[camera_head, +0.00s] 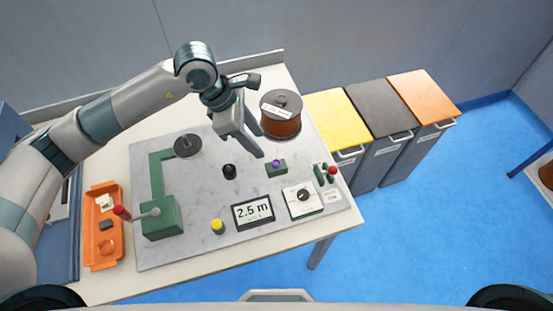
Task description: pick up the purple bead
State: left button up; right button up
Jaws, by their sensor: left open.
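The purple bead (277,163) sits on a small green block (276,170) on the grey board, right of the middle. My left gripper (254,146) reaches in from the left and hangs above the board, up and to the left of the bead. It is apart from the bead and its jaws are open, with nothing seen between them. My right gripper is not in view.
A copper wire spool (281,122) stands close to the right of my left gripper. A black knob (229,171), a "2.5 m" display (253,212), a dial box (302,201) and a red-knobbed lever (332,171) surround the bead. An orange tray (91,244) lies left.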

pick_arm(q)
jog(key=p, duration=0.2)
send_near(277, 162)
jog(key=f, duration=0.2)
jog(key=shift+s+d, duration=0.35)
jog(key=shift+d, duration=0.1)
jog(key=shift+f, duration=0.2)
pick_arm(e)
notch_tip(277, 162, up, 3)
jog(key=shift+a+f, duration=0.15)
pick_arm(q)
jog(key=shift+w+d+f+p, duration=0.15)
jog(key=shift+d+f+p, duration=0.35)
jog(key=shift+p, duration=0.4)
jog(key=p+x, duration=0.1)
jog(key=x, duration=0.2)
jog(key=shift+w+a+p, duration=0.1)
jog(key=shift+p, duration=0.25)
jog(key=shift+f, duration=0.45)
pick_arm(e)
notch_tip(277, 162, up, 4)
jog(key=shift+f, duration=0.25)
